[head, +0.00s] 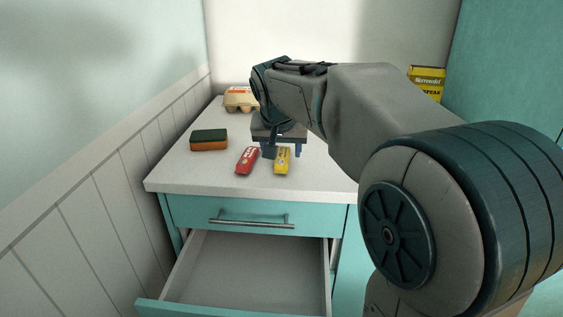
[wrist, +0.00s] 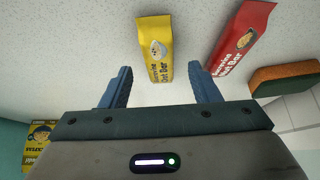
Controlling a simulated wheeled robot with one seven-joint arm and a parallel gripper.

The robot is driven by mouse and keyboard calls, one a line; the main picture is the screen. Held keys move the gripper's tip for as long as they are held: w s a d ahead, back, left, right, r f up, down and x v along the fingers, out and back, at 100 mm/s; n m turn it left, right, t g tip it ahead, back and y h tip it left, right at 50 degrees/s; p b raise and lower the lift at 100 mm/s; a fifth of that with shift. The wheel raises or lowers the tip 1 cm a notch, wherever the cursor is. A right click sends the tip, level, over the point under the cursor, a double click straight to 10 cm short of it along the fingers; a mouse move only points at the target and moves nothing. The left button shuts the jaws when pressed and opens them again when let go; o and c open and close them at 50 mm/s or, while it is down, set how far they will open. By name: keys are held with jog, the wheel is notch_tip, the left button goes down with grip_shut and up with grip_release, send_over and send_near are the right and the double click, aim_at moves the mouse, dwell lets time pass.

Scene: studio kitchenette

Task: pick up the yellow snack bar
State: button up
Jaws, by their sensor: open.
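The yellow snack bar (head: 282,161) lies on the white countertop near its front edge, just to the right of a red bar. In the wrist view the yellow snack bar (wrist: 155,48) lies ahead of and between the two blue fingers, with its lower end near the gap. My gripper (wrist: 163,85) is open and empty, and no finger visibly touches the bar. In the head view my gripper (head: 284,150) is over the counter at the bar's far end, its fingers partly hidden by my wrist.
The red bar (head: 247,160) lies close beside the yellow one; it also shows in the wrist view (wrist: 243,38). A green and orange sponge (head: 209,140) lies to the left. An egg carton (head: 240,98) and a yellow box (head: 427,81) stand farther back. An open, empty drawer (head: 250,268) juts out below.

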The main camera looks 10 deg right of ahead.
jog(key=shift+x, duration=1.05)
jog(key=shift+r, duration=0.1)
jog(key=c, duration=1.1)
